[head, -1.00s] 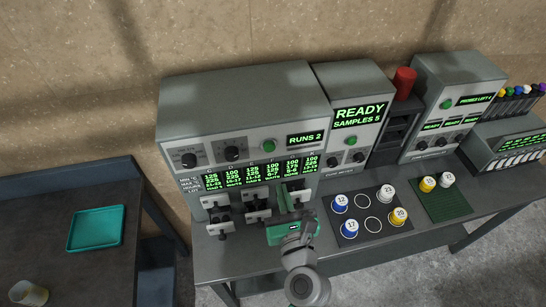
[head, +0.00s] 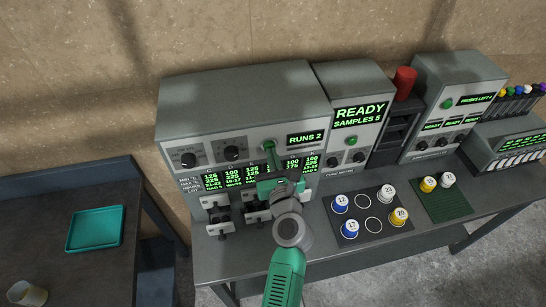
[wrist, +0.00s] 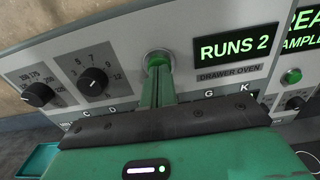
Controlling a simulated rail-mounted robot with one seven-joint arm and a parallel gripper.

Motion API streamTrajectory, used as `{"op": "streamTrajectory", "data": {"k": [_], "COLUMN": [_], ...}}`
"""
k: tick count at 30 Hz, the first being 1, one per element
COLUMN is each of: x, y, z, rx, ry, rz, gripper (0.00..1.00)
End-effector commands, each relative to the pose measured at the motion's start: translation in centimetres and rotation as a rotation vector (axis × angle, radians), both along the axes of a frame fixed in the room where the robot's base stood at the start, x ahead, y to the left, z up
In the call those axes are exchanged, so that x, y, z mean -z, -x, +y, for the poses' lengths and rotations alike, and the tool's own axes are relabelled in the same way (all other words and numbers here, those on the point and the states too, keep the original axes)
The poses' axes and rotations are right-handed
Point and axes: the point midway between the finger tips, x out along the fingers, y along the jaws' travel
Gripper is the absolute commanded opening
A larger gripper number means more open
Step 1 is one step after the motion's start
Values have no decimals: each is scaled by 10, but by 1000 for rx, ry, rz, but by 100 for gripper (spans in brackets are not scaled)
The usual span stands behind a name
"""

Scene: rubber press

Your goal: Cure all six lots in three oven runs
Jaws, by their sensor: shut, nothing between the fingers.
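The grey drawer oven (head: 245,105) stands at the back, its display (head: 307,140) reading RUNS 2. Its temperature dial (head: 188,160) and hours dial (head: 232,153) sit left of the green button (wrist: 158,58). My gripper (head: 268,148) is shut and empty, its fingertips at the button and covering much of it; contact cannot be told. The lot table (head: 222,172) is partly hidden behind my gripper, and its small print is hard to read. Drawer fronts with dark handles (head: 217,212) show below it; my arm hides part of that row.
A cure meter (head: 357,112) reads READY, SAMPLES 5. Numbered pots stand on a dark mat (head: 358,238) and a green mat (head: 449,206). A probe controller (head: 455,95) and a red cylinder (head: 404,80) stand right. A teal tray (head: 95,229) lies on the left table.

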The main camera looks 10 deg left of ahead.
Motion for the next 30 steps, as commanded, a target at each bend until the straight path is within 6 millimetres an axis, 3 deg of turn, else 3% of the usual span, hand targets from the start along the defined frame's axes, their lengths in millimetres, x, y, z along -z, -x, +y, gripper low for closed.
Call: {"op": "streamTrajectory", "data": {"k": [6, 17, 30], "x": [0, -1, 3], "y": [-17, -11, 79], "z": [7, 5, -35], "rx": [0, 0, 4], "ry": [0, 0, 1], "rz": [0, 1, 3], "gripper": [0, 0, 0]}}
